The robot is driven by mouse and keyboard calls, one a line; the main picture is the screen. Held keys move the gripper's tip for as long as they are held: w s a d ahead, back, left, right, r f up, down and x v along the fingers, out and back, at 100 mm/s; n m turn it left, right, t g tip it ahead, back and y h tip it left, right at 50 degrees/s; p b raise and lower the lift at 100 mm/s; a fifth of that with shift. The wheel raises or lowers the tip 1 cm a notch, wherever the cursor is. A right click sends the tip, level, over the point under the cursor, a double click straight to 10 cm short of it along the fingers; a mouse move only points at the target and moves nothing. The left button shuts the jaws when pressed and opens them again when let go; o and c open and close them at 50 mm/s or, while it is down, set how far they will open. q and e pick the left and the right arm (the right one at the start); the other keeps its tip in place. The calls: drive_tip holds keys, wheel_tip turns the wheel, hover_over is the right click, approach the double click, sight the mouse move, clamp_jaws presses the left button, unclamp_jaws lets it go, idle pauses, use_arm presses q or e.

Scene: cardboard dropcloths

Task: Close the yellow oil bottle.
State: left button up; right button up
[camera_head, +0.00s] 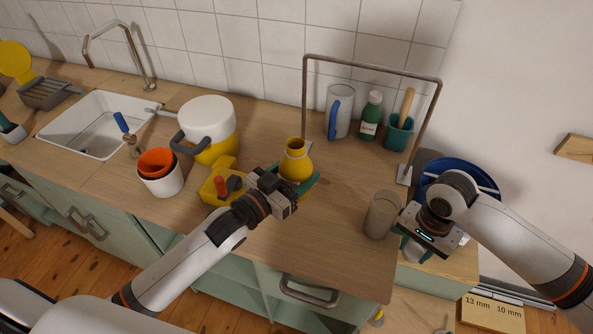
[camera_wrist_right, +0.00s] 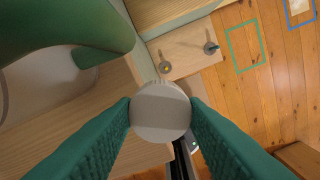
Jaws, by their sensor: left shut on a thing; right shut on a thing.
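The yellow oil bottle (camera_head: 296,160) stands upright on the counter, its round open mouth facing up. My left gripper (camera_head: 300,187) is shut on the bottle's lower body, with green fingers around it. My right gripper (camera_head: 411,250) is at the right end of the counter, beside a clear glass and well away from the bottle. In the right wrist view its green fingers are shut on a round pale grey cap-like piece (camera_wrist_right: 160,111). The far side of the bottle's base is hidden by the left gripper.
A clear brownish glass (camera_head: 382,214) stands close to my right gripper. A yellow-white pot (camera_head: 208,125) stands left. The counter between bottle and glass is clear.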

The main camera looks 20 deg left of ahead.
sight(300, 183)
use_arm(q)
drive_tip(key=c, duration=0.4)
drive_tip(key=shift+s, duration=0.1)
drive_tip(key=shift+c, duration=0.2)
